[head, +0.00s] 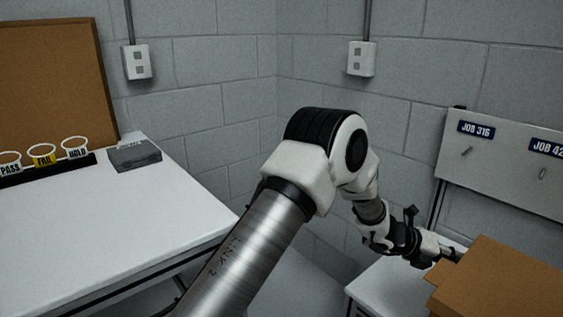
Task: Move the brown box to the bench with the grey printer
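The brown box (505,285) is at the lower right, cut off by the frame's edges. My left gripper (452,255) is at the box's upper left edge and seems to touch it. Its fingertips are partly hidden, so I cannot tell whether they are closed on the box. My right gripper is not in view. A white bench (90,220) stands at the left. A low, dark grey box-shaped device (134,155) sits at its back right corner; I cannot tell for sure whether it is the printer.
A white surface (385,290) lies beside and below the brown box. A black rack with PASS, FAIL and HOLD rings (43,155) is at the left bench's back. A JOB board (505,165) stands at the right. The left bench's front is clear; a gap separates the two surfaces.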

